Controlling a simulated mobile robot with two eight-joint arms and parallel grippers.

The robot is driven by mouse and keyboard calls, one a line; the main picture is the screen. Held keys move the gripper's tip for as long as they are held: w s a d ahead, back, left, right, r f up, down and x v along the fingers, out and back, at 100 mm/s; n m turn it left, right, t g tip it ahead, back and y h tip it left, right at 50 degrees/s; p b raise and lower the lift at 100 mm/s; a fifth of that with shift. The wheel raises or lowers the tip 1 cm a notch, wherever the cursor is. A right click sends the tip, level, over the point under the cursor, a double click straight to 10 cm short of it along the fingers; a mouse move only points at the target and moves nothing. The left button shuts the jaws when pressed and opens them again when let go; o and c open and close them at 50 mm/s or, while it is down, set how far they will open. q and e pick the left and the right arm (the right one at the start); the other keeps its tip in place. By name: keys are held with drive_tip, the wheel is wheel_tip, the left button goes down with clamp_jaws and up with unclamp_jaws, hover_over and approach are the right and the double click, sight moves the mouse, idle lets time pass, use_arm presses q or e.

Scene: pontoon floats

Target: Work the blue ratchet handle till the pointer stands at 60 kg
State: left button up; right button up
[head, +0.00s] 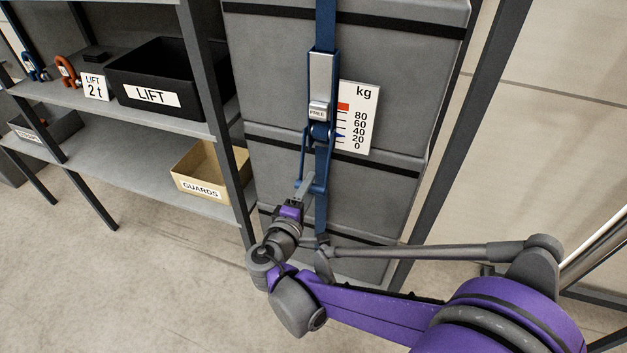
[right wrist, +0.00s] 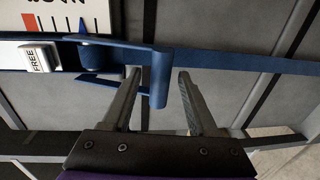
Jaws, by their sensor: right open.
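The blue ratchet handle (head: 304,151) hangs down from the ratchet on a blue strap (head: 322,215), in front of a grey float. It also shows in the right wrist view (right wrist: 160,80). A white kg scale (head: 359,104) stands beside the ratchet, with a red mark near its top. The small blue pointer (head: 339,136) appears close to the 20 mark. My right gripper (head: 308,184) is at the handle's lower end. In the right wrist view its open fingers (right wrist: 158,100) stand either side of the handle's end; contact cannot be told. My left gripper is out of view.
A silver FREE tab (head: 318,111) sits on the ratchet above the handle. Shelves at left hold a black LIFT bin (head: 165,75), a GUARDS box (head: 210,170) and shackles (head: 67,71). Dark rack posts (head: 220,120) flank the float. The floor at lower left is clear.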

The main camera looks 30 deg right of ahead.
drive_tip(key=shift+x, duration=2.1)
clamp_jaws()
